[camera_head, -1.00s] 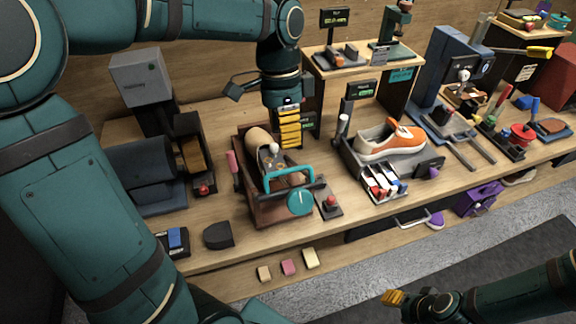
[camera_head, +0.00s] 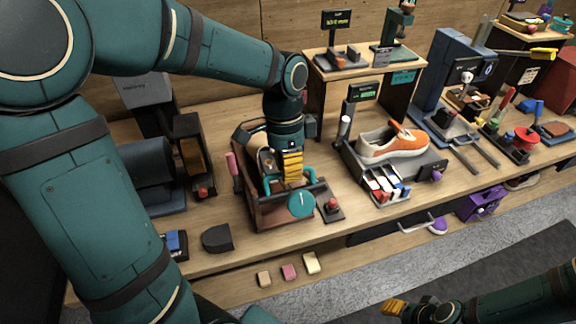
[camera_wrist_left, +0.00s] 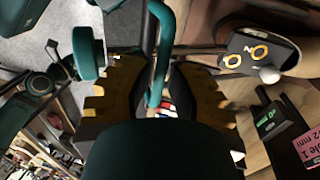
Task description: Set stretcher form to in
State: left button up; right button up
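The stretcher is a brown open-topped box (camera_head: 268,216) on the bench with a round teal knob (camera_head: 301,204) on its front. A form with a dark plate, yellow rings and a pale ball (camera_wrist_left: 268,74) shows in the left wrist view; in the head view my gripper mostly hides it. My left gripper (camera_head: 292,178) points down over the box at the teal handle (camera_head: 310,177). In the left wrist view its yellow fingers stand apart, with the handle bar (camera_wrist_left: 160,45) between them; contact is unclear. My right gripper (camera_head: 393,306) is away from the bench, lower right.
A pink-handled tool (camera_head: 232,165) stands left of the box, and a red-button pad (camera_head: 332,208) lies to its right. An orange sneaker (camera_head: 393,143) rests on a stand farther right.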

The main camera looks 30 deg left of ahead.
pick_arm(q)
grip_shut()
jog(key=shift+f, duration=0.1)
jog(key=shift+w+a+f, duration=0.1)
jog(key=shift+a+f, duration=0.05)
jog(key=shift+a, duration=0.05)
send_near(274, 168)
jog(key=f, duration=0.3)
jog(key=s+d+f, duration=0.1)
jog(key=f, duration=0.1)
jog(key=shift+f, duration=0.15)
jog(key=o, duration=0.5)
grip_release()
jog(key=shift+o, duration=0.7)
jog(key=shift+w+a, duration=0.1)
jog(key=shift+w, duration=0.05)
